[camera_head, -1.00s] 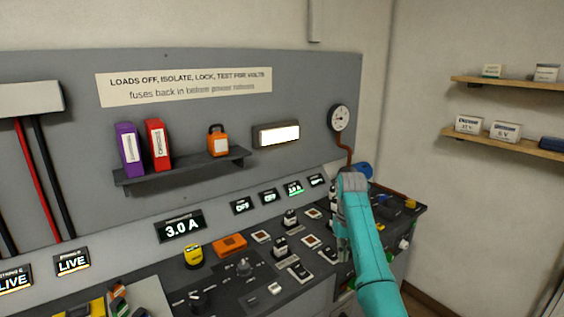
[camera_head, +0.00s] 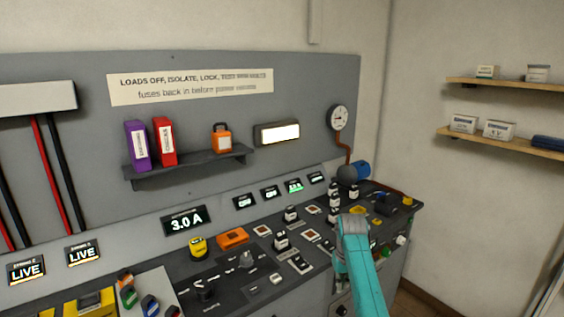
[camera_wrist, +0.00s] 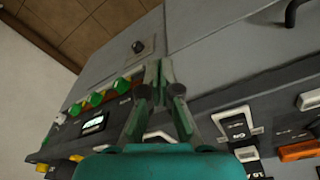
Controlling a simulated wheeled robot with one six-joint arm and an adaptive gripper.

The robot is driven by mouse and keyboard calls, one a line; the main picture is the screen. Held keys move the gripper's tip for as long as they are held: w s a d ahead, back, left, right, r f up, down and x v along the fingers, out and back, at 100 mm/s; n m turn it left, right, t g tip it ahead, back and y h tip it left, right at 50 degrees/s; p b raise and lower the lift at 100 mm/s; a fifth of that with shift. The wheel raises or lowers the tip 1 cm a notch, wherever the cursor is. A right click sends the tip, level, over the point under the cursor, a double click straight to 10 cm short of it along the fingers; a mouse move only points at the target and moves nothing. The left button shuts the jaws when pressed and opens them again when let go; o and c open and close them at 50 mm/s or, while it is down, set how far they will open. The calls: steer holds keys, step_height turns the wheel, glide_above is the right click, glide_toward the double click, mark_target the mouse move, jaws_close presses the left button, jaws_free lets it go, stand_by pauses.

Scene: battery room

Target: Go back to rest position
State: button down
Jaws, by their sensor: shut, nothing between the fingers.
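My gripper shows in the wrist view (camera_wrist: 158,80) with its two grey-green fingers together and nothing held between them. It is over the front edge of the control desk (camera_wrist: 225,90), near a row of green buttons (camera_wrist: 97,98). In the head view my teal arm reaches over the right part of the desk (camera_head: 230,285). The fingers are hidden behind the arm there.
Switches (camera_head: 282,242), a yellow device (camera_head: 198,247) and an orange block (camera_head: 232,237) stand on the desk. Above are a shelf (camera_head: 190,170) with two binders and an orange padlock (camera_head: 222,138), and a gauge (camera_head: 338,117). Wooden shelves (camera_head: 510,140) hang at right; the air between is clear.

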steer(key=s+f+t, duration=0.2)
steer(key=s+f, duration=0.4)
steer(key=f, duration=0.5)
steer(key=s+f+t, duration=0.1)
steer(key=s+f, duration=0.5)
steer(key=f, duration=0.5)
steer(key=s+f+t, duration=0.2)
steer(key=s+f, duration=0.1)
steer(key=s, duration=0.6)
steer(key=s+f+t, duration=0.1)
steer(key=s+f, duration=0.3)
steer(key=s, duration=0.5)
steer(key=s+r+m+t, duration=0.15)
steer(key=s+r, duration=0.25)
steer(key=s, duration=0.6)
steer(key=s+r+n+t, duration=0.15)
steer(key=s+r, duration=0.25)
steer(key=s, duration=0.7)
steer(key=s+r+t, duration=0.2)
steer(key=s+r, duration=0.5)
steer(key=r, duration=0.4)
steer(key=s+r+m+t, duration=0.1)
steer(key=s+r+t, duration=0.1)
steer(key=s+r, duration=0.5)
step_height(320, 180, up, 4)
steer(key=shift+s+r+t, duration=0.1)
steer(key=shift+s+t, duration=0.2)
